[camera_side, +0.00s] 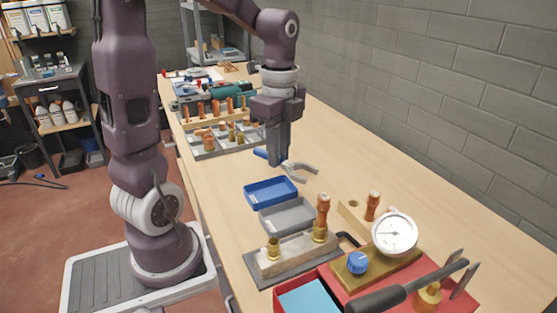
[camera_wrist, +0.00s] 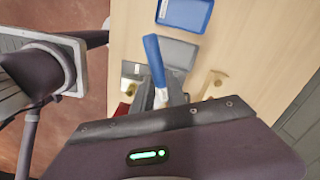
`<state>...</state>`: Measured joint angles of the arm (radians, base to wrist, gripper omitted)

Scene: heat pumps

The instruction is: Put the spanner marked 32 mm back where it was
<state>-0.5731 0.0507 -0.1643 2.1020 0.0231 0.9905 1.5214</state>
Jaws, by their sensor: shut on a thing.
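My gripper (camera_side: 278,161) is shut on a spanner (camera_side: 300,168) with a blue handle and a grey, open-ended jaw. In the side view the jaw sticks out to the right of my fingers, and a bit of the blue handle shows to their left. The wrist view shows the blue handle (camera_wrist: 154,58) reaching away from my fingers; the jaw end is mostly hidden there. No size mark is legible on it. I cannot tell how far the spanner is above the bench.
A blue tray (camera_side: 271,192) and a grey tray (camera_side: 287,215) lie nearer the camera, both looking empty. A block with brass fittings (camera_side: 295,253), a gauge (camera_side: 395,234) and a red toolbox (camera_side: 322,277) stand in front. Parts trays (camera_side: 222,141) lie behind. Bare bench lies to the right.

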